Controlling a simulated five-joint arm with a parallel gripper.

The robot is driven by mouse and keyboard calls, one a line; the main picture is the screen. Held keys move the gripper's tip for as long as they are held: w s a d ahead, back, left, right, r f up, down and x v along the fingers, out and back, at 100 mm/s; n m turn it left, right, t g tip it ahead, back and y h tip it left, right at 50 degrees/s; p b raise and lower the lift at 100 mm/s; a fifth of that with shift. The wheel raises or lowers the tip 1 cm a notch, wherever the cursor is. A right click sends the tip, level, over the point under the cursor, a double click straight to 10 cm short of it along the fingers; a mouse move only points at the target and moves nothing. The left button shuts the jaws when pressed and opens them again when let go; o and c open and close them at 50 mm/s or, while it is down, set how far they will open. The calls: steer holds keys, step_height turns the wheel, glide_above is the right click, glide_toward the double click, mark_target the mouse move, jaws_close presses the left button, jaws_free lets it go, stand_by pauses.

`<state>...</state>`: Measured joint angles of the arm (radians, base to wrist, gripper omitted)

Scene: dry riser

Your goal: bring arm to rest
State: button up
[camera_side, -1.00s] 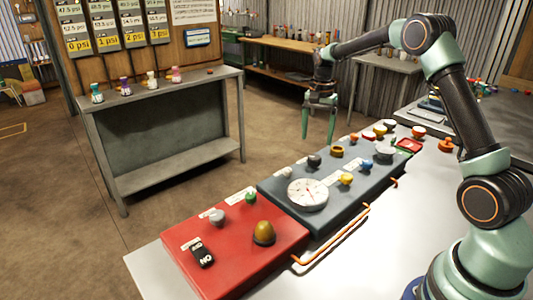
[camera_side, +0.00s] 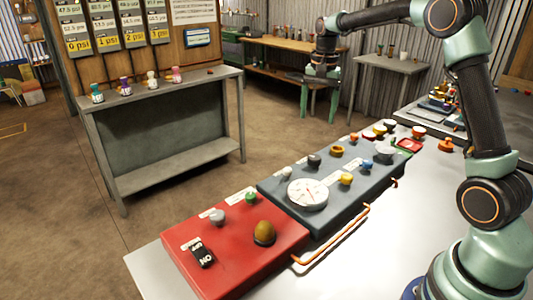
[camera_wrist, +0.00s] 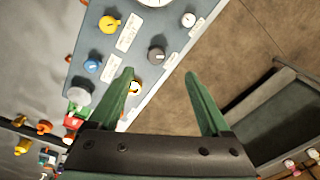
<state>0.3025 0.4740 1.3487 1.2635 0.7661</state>
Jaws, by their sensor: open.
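My gripper (camera_side: 320,101) is open and empty, with its two green fingers apart and pointing down. In the side view it hangs in the air above and beyond the far end of the control panel. In the wrist view my gripper (camera_wrist: 167,95) has its fingers spread over the panel edge and the floor, with nothing between them. The dark blue-grey panel (camera_side: 325,205) carries a round white gauge (camera_side: 307,194) and several coloured knobs. The red panel (camera_side: 215,270) beside it has an amber dome (camera_side: 264,232) and a black rocker switch (camera_side: 201,254).
A grey metal table (camera_side: 160,100) stands at the left with several small bottles on it. A wooden bench (camera_side: 290,44) and a small side table (camera_side: 392,62) stand at the back. An orange pipe (camera_side: 335,238) runs along the panel's near side. The floor between is clear.

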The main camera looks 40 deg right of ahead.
steer(key=s+a+r+n+t, duration=0.2)
steer(key=s+a+r+n, duration=0.4)
steer(key=s+a, duration=0.2)
steer(key=s+a+f+n+t, duration=0.2)
steer(key=s+a+n, duration=0.4)
steer(key=s, duration=0.4)
steer(key=shift+a+f+t, duration=0.3)
steer(key=shift+f+t, duration=0.05)
steer(key=shift+t, duration=0.15)
steer(key=shift+r, duration=0.1)
